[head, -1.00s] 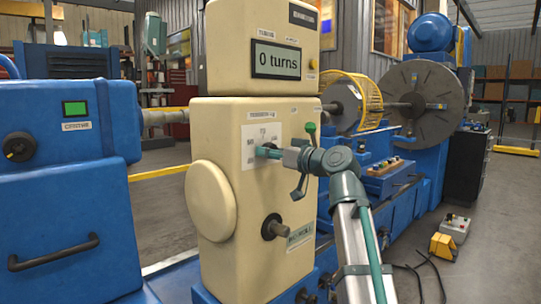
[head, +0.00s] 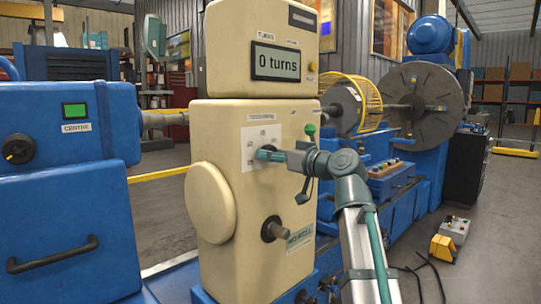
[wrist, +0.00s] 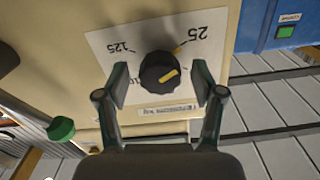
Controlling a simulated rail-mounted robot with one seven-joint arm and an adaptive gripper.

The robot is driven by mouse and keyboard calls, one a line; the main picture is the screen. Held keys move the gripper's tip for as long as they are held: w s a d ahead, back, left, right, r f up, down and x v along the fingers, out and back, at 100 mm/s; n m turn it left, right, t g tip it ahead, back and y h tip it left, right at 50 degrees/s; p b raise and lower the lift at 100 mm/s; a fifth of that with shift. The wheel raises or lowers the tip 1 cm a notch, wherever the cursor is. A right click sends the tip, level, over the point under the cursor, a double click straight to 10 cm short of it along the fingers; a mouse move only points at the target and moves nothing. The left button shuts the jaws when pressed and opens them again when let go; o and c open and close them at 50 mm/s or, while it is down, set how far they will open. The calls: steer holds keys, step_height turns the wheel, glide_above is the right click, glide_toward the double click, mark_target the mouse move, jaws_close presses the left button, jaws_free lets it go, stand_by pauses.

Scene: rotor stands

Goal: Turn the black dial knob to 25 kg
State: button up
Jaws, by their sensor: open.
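The black dial knob (wrist: 157,72) sits on a white scale plate (wrist: 112,42) in the wrist view. A yellow stripe on the knob lies slanted. The scale shows 25 at upper right and 125 at upper left, printed upside down in this view; another number is partly hidden at lower left. A yellow mark shows on the plate near the 25. My gripper (wrist: 158,84) is open, one finger on each side of the knob, with visible gaps. In the head view my gripper (head: 266,155) is at the plate (head: 262,136) and hides the knob.
The cream machine housing (head: 225,130) carries the plate. A green-ball lever (head: 310,131) stands close to the right of my gripper. A shaft stub (head: 272,229) sticks out below.

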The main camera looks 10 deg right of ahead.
steer(key=v, duration=1)
steer(key=shift+s, duration=0.2)
steer(key=shift+d, duration=0.15)
